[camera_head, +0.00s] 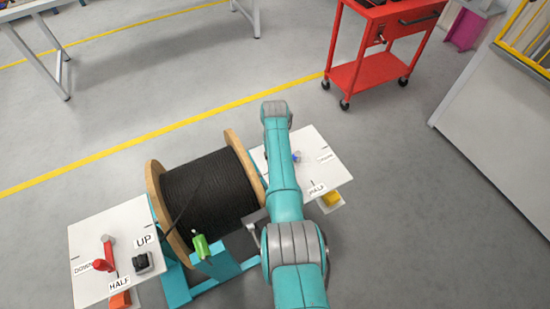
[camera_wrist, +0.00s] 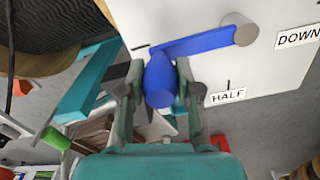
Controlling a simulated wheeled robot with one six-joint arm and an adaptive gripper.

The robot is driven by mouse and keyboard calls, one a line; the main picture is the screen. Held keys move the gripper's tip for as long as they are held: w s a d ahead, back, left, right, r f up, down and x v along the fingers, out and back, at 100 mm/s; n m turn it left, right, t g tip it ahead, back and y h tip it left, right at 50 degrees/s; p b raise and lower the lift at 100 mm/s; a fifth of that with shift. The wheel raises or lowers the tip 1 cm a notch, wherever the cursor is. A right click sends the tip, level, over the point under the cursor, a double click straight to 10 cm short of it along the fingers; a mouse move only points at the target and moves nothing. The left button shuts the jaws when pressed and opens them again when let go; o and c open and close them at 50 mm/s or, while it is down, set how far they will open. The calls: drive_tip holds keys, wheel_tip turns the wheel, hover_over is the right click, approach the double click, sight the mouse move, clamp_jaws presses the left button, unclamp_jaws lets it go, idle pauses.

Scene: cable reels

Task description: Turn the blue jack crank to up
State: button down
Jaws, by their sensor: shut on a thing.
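The blue jack crank (camera_wrist: 205,42) is on a white panel (camera_wrist: 200,15). In the wrist view its grey hub is at the upper right and its arm runs left, slightly downward, to a blue knob (camera_wrist: 160,78). It points away from the DOWN label (camera_wrist: 298,37) and lies left of the HALF label (camera_wrist: 228,96). My gripper (camera_wrist: 160,85) is shut on the knob, one finger on each side. In the head view a small blue part of the crank (camera_head: 296,156) shows beside my arm, which hides the rest. No UP label shows on this panel.
A black cable reel (camera_head: 207,190) stands left of my arm. Beyond it is another white panel (camera_head: 85,235) with a red crank (camera_head: 105,255) and a black clamp-like part (camera_head: 143,262). A green handle (camera_head: 201,246) is at the reel's front. A red cart (camera_head: 370,65) stands behind.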

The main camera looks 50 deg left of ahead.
drive_tip(key=shift+a, duration=0.1)
idle(0.4)
drive_tip(key=c, duration=0.8)
unclamp_jaws()
drive_tip(key=shift+w+r, duration=0.1)
drive_tip(key=shift+r, duration=0.05)
wheel_tip(320, 180, up, 12)
drive_tip(key=shift+f, duration=0.15)
